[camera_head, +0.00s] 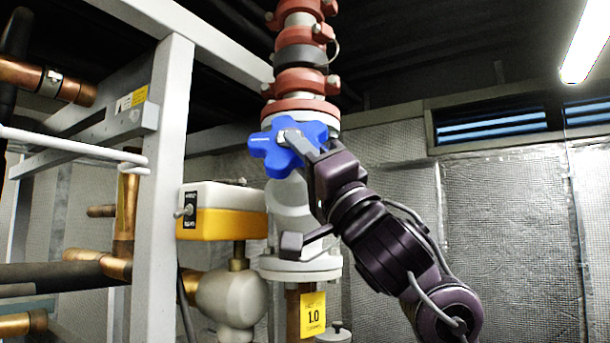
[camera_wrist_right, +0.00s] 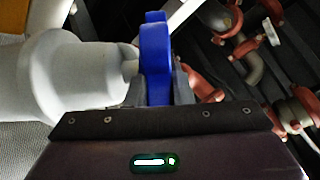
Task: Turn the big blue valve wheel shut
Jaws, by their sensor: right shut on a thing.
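The big blue valve wheel (camera_head: 268,150) is lobed and sits on the front of a pale grey valve body (camera_head: 290,198) in the vertical pipe. My right gripper (camera_head: 292,140) reaches it from the lower right and is shut on the wheel, one finger lying across its front face. In the right wrist view the wheel (camera_wrist_right: 156,60) shows edge-on between the fingers (camera_wrist_right: 158,88), with the valve body (camera_wrist_right: 75,80) to its left. The far finger is mostly hidden in the head view. My left gripper is in neither view.
A grey frame post (camera_head: 165,190) stands left of the valve. A yellow and white actuator box (camera_head: 222,222) is close at the wheel's lower left. Red pipe clamps (camera_head: 300,80) are above it. Copper pipes (camera_head: 125,215) run at the left. The space to the right is open before a foil-covered wall (camera_head: 510,220).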

